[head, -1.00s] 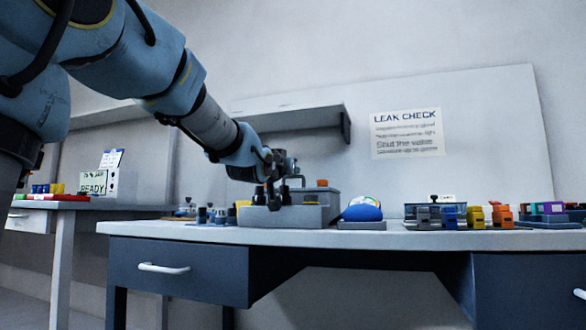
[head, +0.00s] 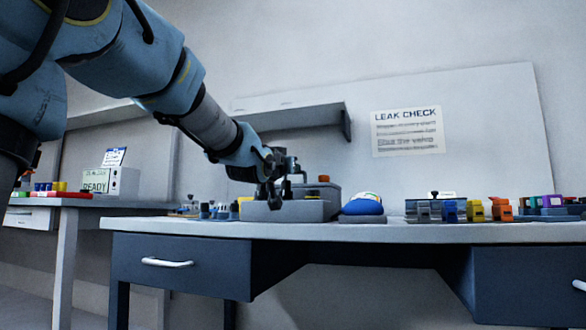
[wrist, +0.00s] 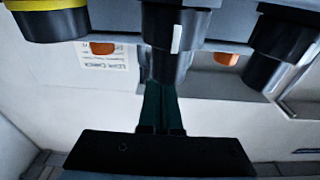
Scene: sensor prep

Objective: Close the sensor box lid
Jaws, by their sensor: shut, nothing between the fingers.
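The sensor box appears to be the low grey box (head: 312,211) near the middle of the workbench edge. My gripper (head: 272,200) is right above and in front of it, pointing down, and hides part of its top. I cannot tell the lid's angle or whether the fingers touch it. In the wrist view my gripper (wrist: 163,90) shows as dark green fingers, shut together with nothing between them.
A grey unit with an orange knob (head: 323,179) stands behind the box. A blue rounded item (head: 362,205) sits close to its right. Small coloured parts (head: 475,211) stand farther right. A READY box (head: 122,182) is on the left table.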

